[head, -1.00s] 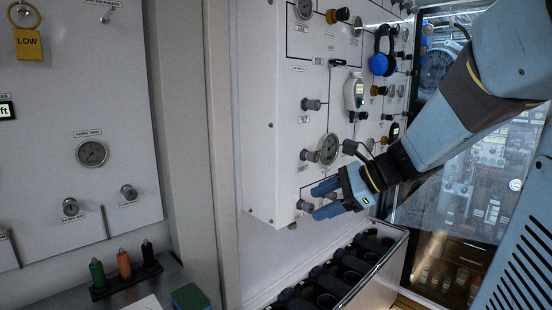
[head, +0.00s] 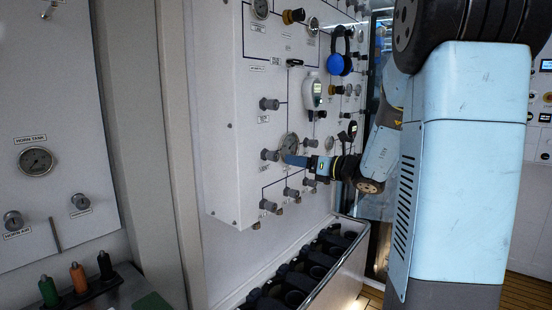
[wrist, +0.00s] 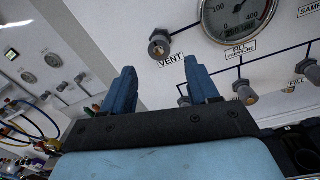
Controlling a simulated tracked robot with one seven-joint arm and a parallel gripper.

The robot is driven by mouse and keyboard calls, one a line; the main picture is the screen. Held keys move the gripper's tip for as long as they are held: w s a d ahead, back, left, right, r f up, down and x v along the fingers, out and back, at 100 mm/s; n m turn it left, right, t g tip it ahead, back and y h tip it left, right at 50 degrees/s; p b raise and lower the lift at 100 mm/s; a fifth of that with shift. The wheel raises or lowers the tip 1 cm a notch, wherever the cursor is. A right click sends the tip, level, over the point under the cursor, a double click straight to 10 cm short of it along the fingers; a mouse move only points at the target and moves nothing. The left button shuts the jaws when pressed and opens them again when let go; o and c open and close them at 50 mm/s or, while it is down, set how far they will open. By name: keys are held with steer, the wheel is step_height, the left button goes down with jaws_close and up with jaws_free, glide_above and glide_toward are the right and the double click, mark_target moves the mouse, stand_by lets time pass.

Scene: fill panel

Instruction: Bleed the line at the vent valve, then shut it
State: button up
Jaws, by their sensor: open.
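The vent valve is a grey knob (wrist: 160,46) above a VENT label (wrist: 171,61) on the white panel. In the wrist view it stands beyond my fingertips, roughly in line with the gap between them. In the head view the vent knob (head: 268,155) is just left of my gripper (head: 290,160). My gripper also shows in the wrist view (wrist: 162,84), its two blue fingers apart with nothing between them. I cannot tell how far the valve is turned.
A round gauge (wrist: 238,14) sits right of the vent knob. A fill knob (wrist: 245,93) and other knobs are lower on the panel. A blue headset (head: 336,64) hangs higher up. An open box (head: 318,258) of dark items stands below the panel.

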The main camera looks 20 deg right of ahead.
mark_target(277, 157)
steer(key=x, duration=0.8)
steer(key=shift+w+a, duration=0.2)
steer(key=shift+d, duration=0.1)
steer(key=c, duration=1)
